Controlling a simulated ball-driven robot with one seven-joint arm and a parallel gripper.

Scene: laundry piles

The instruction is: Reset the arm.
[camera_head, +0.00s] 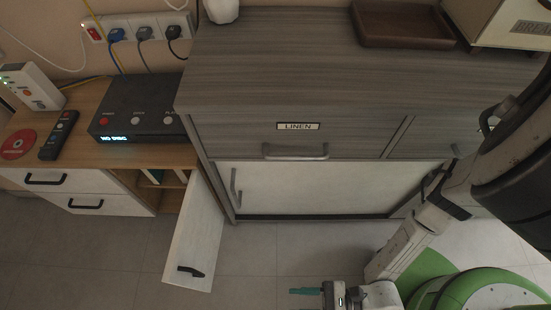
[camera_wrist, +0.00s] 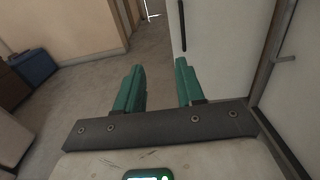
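My gripper (camera_head: 305,291) is low at the bottom edge of the head view, in front of the grey-wood cabinet and above the tiled floor. It holds nothing that I can see. In the wrist view its two green fingers (camera_wrist: 160,80) stand apart with an empty gap between them. My arm reaches in from the right of the head view, bent downward.
A white cabinet door (camera_head: 200,240) stands open left of my gripper. The grey cabinet (camera_head: 300,75) has a LINEN drawer (camera_head: 297,140) and a closed white door (camera_head: 320,188). A blue box (camera_wrist: 34,66) is at the wrist view's far left. Floor between is clear.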

